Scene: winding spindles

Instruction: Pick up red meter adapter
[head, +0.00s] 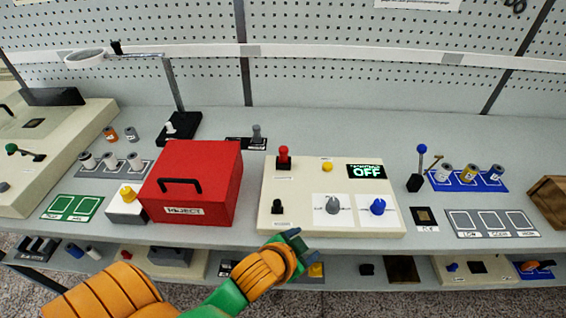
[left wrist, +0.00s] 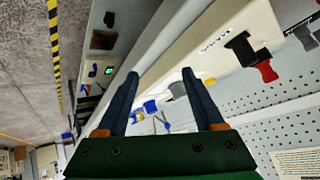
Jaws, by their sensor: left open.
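The red meter adapter (head: 283,155) stands upright on a dark base at the back left of the cream meter panel (head: 300,230). A red piece (left wrist: 268,72) shows at the right of the left wrist view, beside a black part (left wrist: 240,45). My left gripper (head: 295,242) is at the panel's front edge, in front of and below the red adapter and apart from it. In the left wrist view its two fingers (left wrist: 159,74) are spread with nothing held between them. My right gripper is out of view.
A black piece (head: 277,207) stands on the panel's front left, with grey (head: 333,205) and blue (head: 378,206) knobs to its right. A red reject box (head: 215,175) stands just left of the panel. A grey spindle (head: 256,132) stands behind.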

